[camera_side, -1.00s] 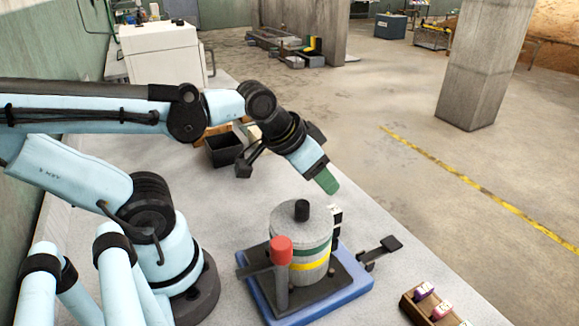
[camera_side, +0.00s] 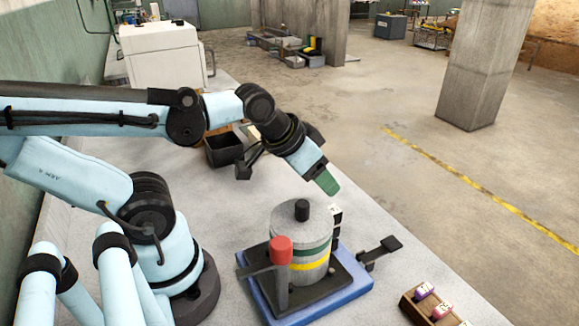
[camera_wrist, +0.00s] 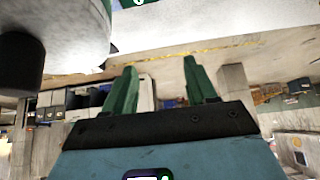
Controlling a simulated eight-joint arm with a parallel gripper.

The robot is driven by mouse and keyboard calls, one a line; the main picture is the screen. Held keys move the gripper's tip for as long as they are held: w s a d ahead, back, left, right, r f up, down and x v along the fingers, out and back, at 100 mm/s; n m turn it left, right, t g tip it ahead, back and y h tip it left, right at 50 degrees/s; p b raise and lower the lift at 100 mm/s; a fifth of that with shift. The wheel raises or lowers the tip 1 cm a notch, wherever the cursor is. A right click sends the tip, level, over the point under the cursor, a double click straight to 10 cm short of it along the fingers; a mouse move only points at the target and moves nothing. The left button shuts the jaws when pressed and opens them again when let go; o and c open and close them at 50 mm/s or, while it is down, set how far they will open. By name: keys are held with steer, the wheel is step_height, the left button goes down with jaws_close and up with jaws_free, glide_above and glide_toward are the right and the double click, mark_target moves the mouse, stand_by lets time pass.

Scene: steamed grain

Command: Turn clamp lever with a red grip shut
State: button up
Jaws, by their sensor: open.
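The clamp lever with a red grip (camera_side: 281,250) stands at the front left of a grey lidded canister (camera_side: 301,226). Its red grip tops an upright post, and a dark flat arm reaches left from it. The canister has green and yellow bands and a black knob on its lid. My gripper (camera_side: 328,182) is above and behind the canister, apart from it and from the lever. In the wrist view my gripper (camera_wrist: 157,80) shows two green fingers spread apart with nothing between them. The canister (camera_wrist: 85,25) and its dark knob fill the upper left there.
The canister sits on a dark plate on a blue base (camera_side: 345,289). A second lever with a black grip (camera_side: 391,244) sticks out to the right. A brown rack (camera_side: 433,308) of small coloured items is at front right. A black bin (camera_side: 224,150) stands behind.

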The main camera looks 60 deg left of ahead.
step_height(320, 180, up, 21)
steer(key=n+g, duration=0.7)
steer(key=n, duration=0.2)
glide_above(282, 241)
step_height(282, 241, down, 5)
step_height(282, 241, down, 13)
jaws_close()
